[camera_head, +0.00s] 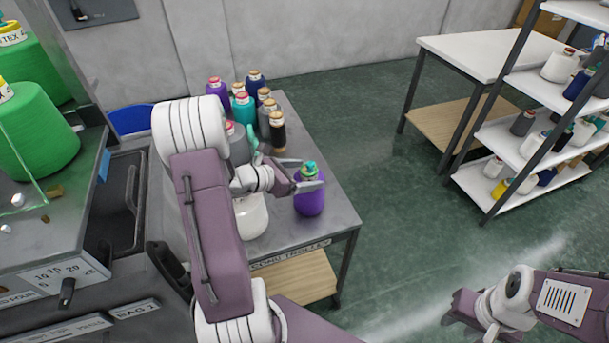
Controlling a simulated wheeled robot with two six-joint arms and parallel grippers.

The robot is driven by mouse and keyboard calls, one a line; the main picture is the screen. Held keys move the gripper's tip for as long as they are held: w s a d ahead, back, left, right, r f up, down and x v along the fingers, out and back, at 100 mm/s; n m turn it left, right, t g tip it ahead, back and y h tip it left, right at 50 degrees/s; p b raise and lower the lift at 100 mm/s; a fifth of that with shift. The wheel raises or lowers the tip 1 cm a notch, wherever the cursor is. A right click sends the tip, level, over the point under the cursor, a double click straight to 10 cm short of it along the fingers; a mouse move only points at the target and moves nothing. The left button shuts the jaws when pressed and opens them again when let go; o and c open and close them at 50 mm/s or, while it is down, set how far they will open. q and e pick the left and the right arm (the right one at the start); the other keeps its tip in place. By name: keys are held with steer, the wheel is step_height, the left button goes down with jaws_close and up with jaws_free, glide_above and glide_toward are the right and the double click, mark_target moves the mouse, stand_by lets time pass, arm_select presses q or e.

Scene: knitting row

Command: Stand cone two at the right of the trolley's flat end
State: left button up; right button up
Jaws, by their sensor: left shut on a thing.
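My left gripper (312,177) is shut on the top of a purple cone (310,203) with a green tip. This cone is upright over the near right corner of the grey trolley (335,222); I cannot tell whether its base touches the top. A white cone (251,218) stands to its left, partly hidden by my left arm. I cannot read which cone is numbered two. My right gripper (466,306) is low at the right, over the floor and away from the trolley; its fingers cannot be made out.
Several purple, teal, grey and black cones (277,133) crowd the trolley's far part. A machine with green cones (38,130) stands at the left. A white-topped table (485,55) and a shelf rack (520,140) stand at the right, with open green floor between.

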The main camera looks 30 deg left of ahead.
arm_select(q)
steer(key=o, duration=2)
steer(key=shift+s, duration=0.1)
steer(key=p+v, duration=0.1)
steer(key=v, duration=1.1)
steer(key=s+d+f+m+g+y, duration=0.1)
steer(key=d+m, duration=0.4)
steer(key=m, duration=0.5)
steer(key=s+d+f+m+g+y, duration=0.2)
steer(key=s+d+f+m+g, duration=0.2)
steer(key=m, duration=0.6)
steer(key=s+d+f+m+g+y, duration=0.2)
steer(key=d+m+g, duration=0.3)
steer(key=m, duration=0.5)
steer(key=shift+s+d+f+m, duration=0.15)
steer(key=shift+s+d+f, duration=0.15)
steer(key=shift+d, duration=0.35)
steer(key=shift+s+d+f+m, duration=0.15)
steer(key=shift+s+d+f, duration=0.2)
steer(key=shift+d, duration=0.25)
